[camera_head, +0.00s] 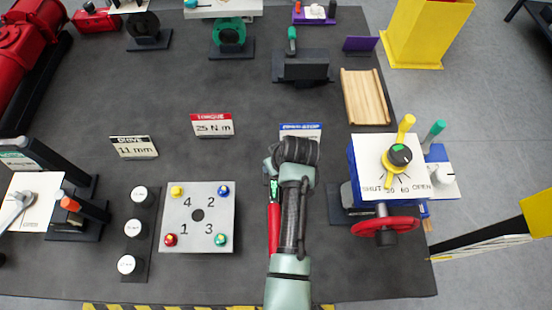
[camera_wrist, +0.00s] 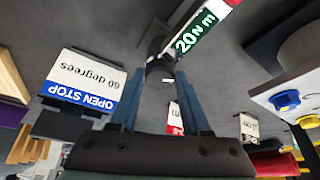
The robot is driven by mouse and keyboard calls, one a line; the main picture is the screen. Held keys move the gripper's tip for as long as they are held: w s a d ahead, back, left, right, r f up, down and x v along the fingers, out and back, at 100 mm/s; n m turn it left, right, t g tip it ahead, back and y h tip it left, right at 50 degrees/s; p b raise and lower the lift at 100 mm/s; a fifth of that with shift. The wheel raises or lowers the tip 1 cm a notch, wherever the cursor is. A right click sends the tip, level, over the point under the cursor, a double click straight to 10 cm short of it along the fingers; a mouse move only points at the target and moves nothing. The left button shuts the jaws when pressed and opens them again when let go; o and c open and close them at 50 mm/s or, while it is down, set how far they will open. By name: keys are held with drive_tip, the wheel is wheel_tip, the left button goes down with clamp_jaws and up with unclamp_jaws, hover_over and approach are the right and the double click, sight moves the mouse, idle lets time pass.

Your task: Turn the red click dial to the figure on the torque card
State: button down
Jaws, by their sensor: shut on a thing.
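A torque wrench with a long red handle (camera_head: 274,228) lies beside my forearm in the head view. In the wrist view its green label (camera_wrist: 195,35) reads 20 N m, with a bit of red at the top edge. My gripper (camera_wrist: 160,82) is shut on the wrench's dark end (camera_wrist: 160,62). In the head view my gripper (camera_head: 295,155) hides that end. I cannot make out a separate dial. The red-topped torque card (camera_head: 212,126) appears to read 25 N m. It shows partly between my fingers in the wrist view (camera_wrist: 175,118).
A blue open stop card (camera_head: 300,131) stands just beyond my gripper and reads 60 degrees in the wrist view (camera_wrist: 85,82). The valve actuator with red handwheel (camera_head: 385,227) is at right. A numbered bolt plate (camera_head: 198,245) and a drive card (camera_head: 133,147) are at left.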

drive_tip(key=m+h, duration=0.1)
drive_tip(key=m, duration=0.1)
drive_tip(key=m+h+p, duration=0.1)
drive_tip(key=m, duration=0.2)
drive_tip(key=shift+a+t, duration=0.2)
drive_tip(key=shift+t, duration=0.1)
drive_tip(key=shift+m, duration=0.3)
drive_tip(key=shift+c, duration=1.8)
unclamp_jaws()
drive_tip(key=shift+s+r, duration=0.1)
drive_tip(key=shift+r, duration=0.05)
drive_tip(key=b+v, duration=0.1)
drive_tip(key=v, duration=1.1)
drive_tip(key=shift+r, duration=0.4)
drive_tip(key=shift+s+a, duration=0.1)
